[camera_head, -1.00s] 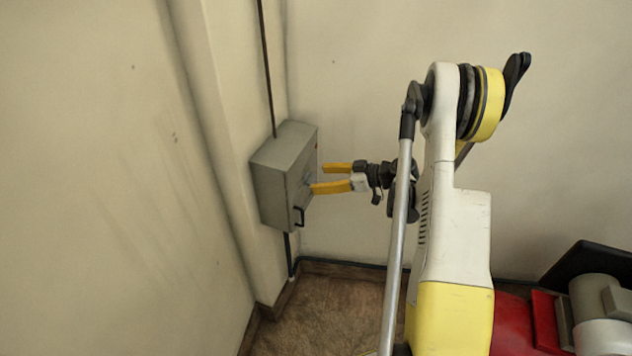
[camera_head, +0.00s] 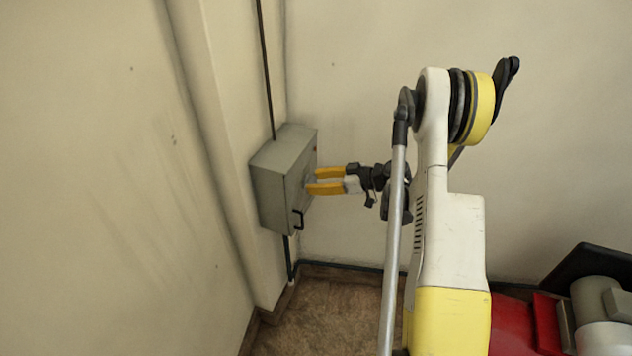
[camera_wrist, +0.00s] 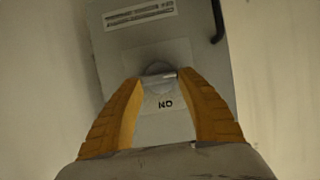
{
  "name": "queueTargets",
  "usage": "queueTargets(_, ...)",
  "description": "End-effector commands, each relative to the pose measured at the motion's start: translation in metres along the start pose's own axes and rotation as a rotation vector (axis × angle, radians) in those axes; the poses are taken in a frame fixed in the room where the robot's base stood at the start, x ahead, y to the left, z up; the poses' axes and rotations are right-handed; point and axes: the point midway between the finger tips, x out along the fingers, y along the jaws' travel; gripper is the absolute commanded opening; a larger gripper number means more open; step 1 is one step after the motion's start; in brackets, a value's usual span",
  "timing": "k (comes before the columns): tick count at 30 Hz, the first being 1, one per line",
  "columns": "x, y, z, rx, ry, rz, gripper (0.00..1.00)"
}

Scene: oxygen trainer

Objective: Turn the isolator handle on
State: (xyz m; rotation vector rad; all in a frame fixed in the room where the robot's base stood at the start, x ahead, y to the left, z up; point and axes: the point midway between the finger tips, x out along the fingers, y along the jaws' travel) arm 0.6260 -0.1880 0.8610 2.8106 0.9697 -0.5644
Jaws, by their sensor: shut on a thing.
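The isolator is a grey box (camera_head: 285,180) mounted on the wall at the left in the head view; its front plate (camera_wrist: 115,50) fills the middle of the wrist view. The isolator handle (camera_wrist: 158,71) is a small grey round knob on that plate, with "ON" lettering beside it, upside down in the wrist view. My gripper (camera_head: 310,182) has two yellow fingers at the front of the box. In the wrist view, the fingertips (camera_wrist: 157,77) are closed in on both sides of the knob. The fingers partly hide the handle in the head view.
A black bracket handle (camera_head: 298,219) sticks out low on the box front and shows at the upper right of the wrist view (camera_wrist: 216,20). A conduit (camera_head: 266,70) runs up from the box. The wall to the right is bare.

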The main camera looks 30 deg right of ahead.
Motion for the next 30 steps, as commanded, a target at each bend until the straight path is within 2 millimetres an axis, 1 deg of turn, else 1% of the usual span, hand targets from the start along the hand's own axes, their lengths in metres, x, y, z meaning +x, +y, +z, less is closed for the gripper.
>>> queueTargets(5,0.0009,0.0008,0.0009,0.05,0.0,-0.022,0.15)
queueTargets(11,0.0014,0.0024,0.0019,0.173,0.0,-0.074,0.15)
queueTargets(30,0.003,0.0079,0.0058,0.728,-0.001,-0.304,0.15)
